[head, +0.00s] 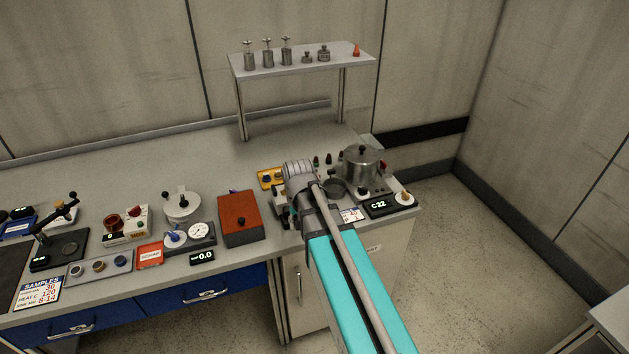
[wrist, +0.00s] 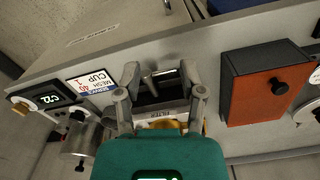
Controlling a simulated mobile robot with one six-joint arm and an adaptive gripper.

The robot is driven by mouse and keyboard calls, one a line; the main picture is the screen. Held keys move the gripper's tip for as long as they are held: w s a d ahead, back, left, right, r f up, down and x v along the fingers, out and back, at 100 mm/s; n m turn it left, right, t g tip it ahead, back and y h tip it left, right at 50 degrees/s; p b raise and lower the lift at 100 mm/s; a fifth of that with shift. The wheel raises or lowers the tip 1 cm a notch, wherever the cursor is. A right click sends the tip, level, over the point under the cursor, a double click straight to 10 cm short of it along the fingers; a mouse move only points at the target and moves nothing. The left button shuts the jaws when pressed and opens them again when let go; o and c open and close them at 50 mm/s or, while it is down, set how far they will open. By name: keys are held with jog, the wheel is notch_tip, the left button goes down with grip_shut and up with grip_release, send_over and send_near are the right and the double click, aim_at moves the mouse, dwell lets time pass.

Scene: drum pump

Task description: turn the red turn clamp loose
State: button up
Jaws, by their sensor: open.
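A small red part (head: 384,165) shows at the right rear side of the silver lidded pot (head: 361,167) in the head view. It may be the red turn clamp, but it is too small to tell its shape or how it is turned. The pot also shows at the left of the wrist view (wrist: 80,141). My gripper (wrist: 160,73) is open. Its fingers stand either side of a dark block with a short grey handle (wrist: 150,84); I cannot tell whether they touch it. In the head view my arm hides most of this spot.
A red-orange box (head: 240,219) stands left of my gripper. The display reading C22 (head: 379,206) and a knob sit in front of the pot. A raised shelf (head: 300,64) with metal weights and a small red item (head: 356,50) stands behind. The bench's back middle is clear.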

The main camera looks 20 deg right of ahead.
jog(key=w+d+r+m+p, duration=0.2)
jog(key=w+d+r+p, duration=0.3)
jog(key=w, duration=0.5)
jog(key=w+d+r+m+p, duration=0.3)
jog(key=w+d+r+p, duration=0.2)
jog(key=w, duration=0.6)
jog(key=d+r, duration=0.1)
jog(key=d, duration=0.1)
jog(key=shift+d+m, duration=0.3)
jog(key=shift+d, duration=0.1)
jog(key=shift+f, duration=0.1)
notch_tip(320, 180, down, 14)
jog(key=b, duration=1.4)
jog(key=shift+r, duration=0.25)
grip_shut()
